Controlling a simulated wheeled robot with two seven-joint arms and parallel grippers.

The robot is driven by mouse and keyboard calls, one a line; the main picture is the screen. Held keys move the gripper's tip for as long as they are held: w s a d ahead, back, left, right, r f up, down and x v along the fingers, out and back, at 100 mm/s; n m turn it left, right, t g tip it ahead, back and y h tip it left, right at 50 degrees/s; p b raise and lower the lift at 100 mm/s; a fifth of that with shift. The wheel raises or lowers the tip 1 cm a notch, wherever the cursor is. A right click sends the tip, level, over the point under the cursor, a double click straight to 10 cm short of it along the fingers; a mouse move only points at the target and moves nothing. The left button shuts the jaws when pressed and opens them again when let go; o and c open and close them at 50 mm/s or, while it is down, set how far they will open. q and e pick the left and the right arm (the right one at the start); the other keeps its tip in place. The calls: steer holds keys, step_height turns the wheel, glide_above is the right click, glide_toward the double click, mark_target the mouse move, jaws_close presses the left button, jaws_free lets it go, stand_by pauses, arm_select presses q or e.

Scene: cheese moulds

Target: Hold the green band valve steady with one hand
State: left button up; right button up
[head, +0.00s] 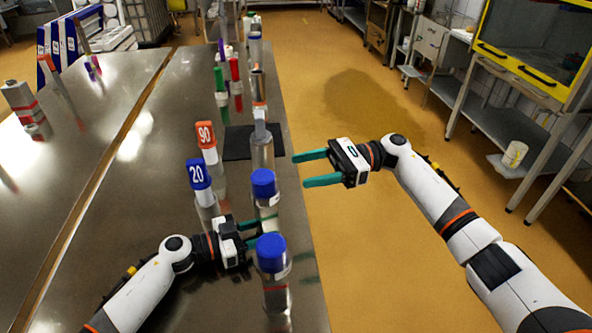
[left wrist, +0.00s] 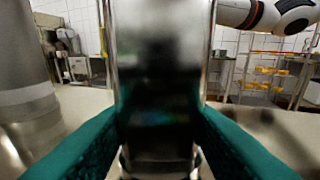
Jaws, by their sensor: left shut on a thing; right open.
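The green band valve (head: 268,203) stands upright on the steel table, a clear-grey cylinder with a blue cap and a green stripe low down. My left gripper (head: 262,231) is shut on it from the left, low on its body. In the left wrist view the valve's grey cylinder (left wrist: 160,60) fills the middle between the two teal fingers; its cap is out of that view. A second blue-capped cylinder (head: 274,268) with a red band stands nearer and partly hides the grip. My right gripper (head: 318,169) is open and empty, right of the table edge.
Blocks marked 20 (head: 199,175) and 90 (head: 207,136) stand on cylinders just behind and to the left. A dark mat (head: 238,143) with a clear cylinder (head: 262,150) lies behind. More coloured-topped cylinders line the table farther back. Open floor lies to the right.

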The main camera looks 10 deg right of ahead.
stand_by(0.3)
arm_select(q)
steer(key=o, duration=0.8)
steer(key=shift+o, duration=0.2)
